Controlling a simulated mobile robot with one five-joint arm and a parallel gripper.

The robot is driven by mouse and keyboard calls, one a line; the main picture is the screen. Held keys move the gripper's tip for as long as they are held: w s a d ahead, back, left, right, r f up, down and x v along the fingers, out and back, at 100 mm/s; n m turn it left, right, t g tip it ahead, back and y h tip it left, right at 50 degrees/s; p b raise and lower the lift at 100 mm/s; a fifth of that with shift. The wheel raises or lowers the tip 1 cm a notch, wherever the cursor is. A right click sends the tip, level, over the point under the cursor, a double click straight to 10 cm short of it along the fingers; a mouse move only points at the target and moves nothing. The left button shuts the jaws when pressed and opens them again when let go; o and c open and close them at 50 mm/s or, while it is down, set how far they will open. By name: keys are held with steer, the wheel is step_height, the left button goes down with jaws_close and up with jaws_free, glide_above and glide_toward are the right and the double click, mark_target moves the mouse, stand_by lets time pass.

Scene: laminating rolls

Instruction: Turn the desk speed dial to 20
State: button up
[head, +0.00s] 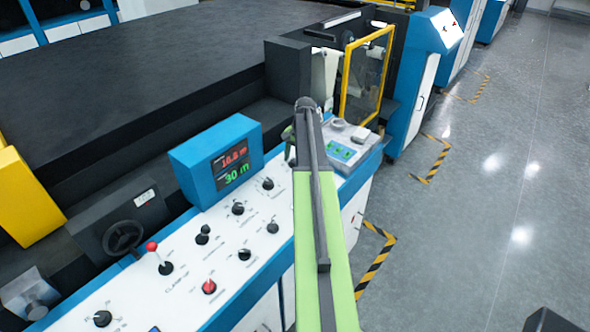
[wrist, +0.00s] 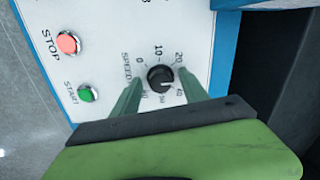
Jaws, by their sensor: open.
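The speed dial (wrist: 160,78) is a round black knob on a white panel, labelled SPEED, with 0, 10 and 20 among the numbers printed around it. Its pointer direction is too small to read surely. My gripper (wrist: 161,73) is open, with one green finger on each side of the dial in the wrist view. I cannot tell whether the fingers touch the knob. In the head view my green arm reaches over the control desk (head: 185,285) and hides most of the gripper and the area beneath it.
A red STOP button (wrist: 68,43) and a green START button (wrist: 88,94) sit left of the dial. In the head view, a blue display box (head: 218,160), a red-topped lever (head: 158,257) and several knobs stand on the desk. Open floor (head: 480,220) lies right.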

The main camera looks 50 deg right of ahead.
steer(key=shift+f, duration=0.1)
jaws_close()
stand_by(0.3)
steer(key=shift+n, duration=0.3)
steer(key=n, duration=0.3)
steer(key=shift+n, duration=2.6)
jaws_free()
